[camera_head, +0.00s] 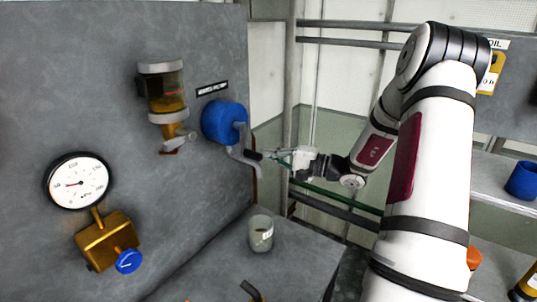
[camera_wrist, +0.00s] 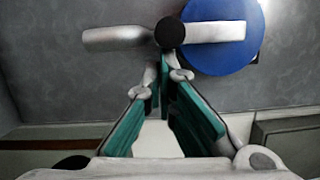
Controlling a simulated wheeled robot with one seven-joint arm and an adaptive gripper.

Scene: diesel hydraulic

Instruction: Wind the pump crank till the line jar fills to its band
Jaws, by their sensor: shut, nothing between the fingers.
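The blue pump body (camera_head: 220,121) is mounted on the grey panel; it also shows in the wrist view (camera_wrist: 225,50). Its grey crank arm (camera_head: 241,156) hangs down in the head view, with a black handle (camera_head: 254,155) pointing right. In the wrist view the handle's round black end (camera_wrist: 170,32) faces me. My gripper (camera_head: 272,157) is shut and empty, its fingertips (camera_wrist: 164,78) close to the handle's end; I cannot tell whether they touch. The line jar (camera_head: 164,84) stands upper left of the pump, with amber liquid in its lower part, apparently just below a red band (camera_head: 171,92).
A dial gauge (camera_head: 77,182) and a brass valve block (camera_head: 103,241) with a blue knob (camera_head: 129,261) are on the panel at left. A pale cup (camera_head: 261,232) stands on the grey ledge below the pump. Shelves with a blue cup (camera_head: 522,180) are at right.

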